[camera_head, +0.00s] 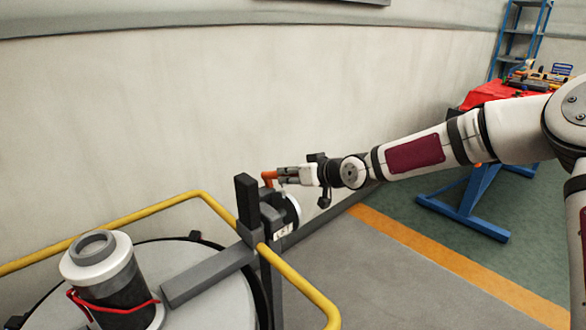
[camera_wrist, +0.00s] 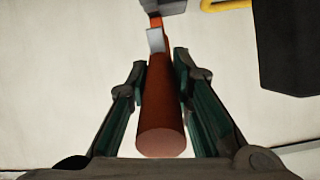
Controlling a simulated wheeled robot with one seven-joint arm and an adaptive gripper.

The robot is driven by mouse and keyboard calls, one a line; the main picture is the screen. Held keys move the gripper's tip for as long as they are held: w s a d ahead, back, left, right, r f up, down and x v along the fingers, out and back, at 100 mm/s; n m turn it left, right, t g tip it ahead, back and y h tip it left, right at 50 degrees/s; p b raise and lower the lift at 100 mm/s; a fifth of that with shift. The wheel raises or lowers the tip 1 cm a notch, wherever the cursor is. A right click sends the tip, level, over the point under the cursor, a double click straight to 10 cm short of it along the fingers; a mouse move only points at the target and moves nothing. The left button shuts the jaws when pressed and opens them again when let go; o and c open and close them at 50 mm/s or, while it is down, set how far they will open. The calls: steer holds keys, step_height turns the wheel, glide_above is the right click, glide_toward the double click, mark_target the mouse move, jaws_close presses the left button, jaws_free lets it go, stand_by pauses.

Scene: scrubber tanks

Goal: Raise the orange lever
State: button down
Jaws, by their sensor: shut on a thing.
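The orange lever (camera_head: 268,176) shows at the tank's right side, by a dark upright post and a white round fitting. In the wrist view the lever (camera_wrist: 161,115) runs away from me between the two fingers, its round end facing me. My gripper (camera_head: 284,177) reaches in from the right and is shut on the lever. It also shows in the wrist view (camera_wrist: 160,90), with a green-lined finger on each side of the lever. Part of the lever is hidden behind the fingers in the head view.
A yellow rail (camera_head: 310,290) curves around the tank (camera_head: 215,300). A dark post (camera_head: 248,205) stands left of the lever, and a white fitting (camera_head: 290,212) sits below it. A pale wall (camera_head: 150,100) is behind. A blue-legged bench (camera_head: 470,205) stands at right.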

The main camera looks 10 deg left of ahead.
steer(key=shift+w+a+r+g+h+p, duration=0.4)
steer(key=shift+a+r+h+p, duration=0.2)
steer(key=shift+p, duration=0.45)
steer(key=shift+w+a+r+g+h+p, duration=0.25)
steer(key=shift+a+r+g+h+p, duration=0.3)
steer(key=shift+p, duration=0.45)
steer(key=c, duration=1.4)
jaws_free()
steer(key=shift+r, duration=0.1)
steer(key=shift+s+a, duration=0.1)
steer(key=shift+a, duration=0.1)
steer(key=shift+s+d+r, duration=0.15)
steer(key=shift+d+r, duration=0.2)
steer(key=shift+d, duration=0.1)
steer(key=v, duration=1.1)
steer(key=shift+d+f, duration=0.1)
steer(key=shift+d, duration=0.15)
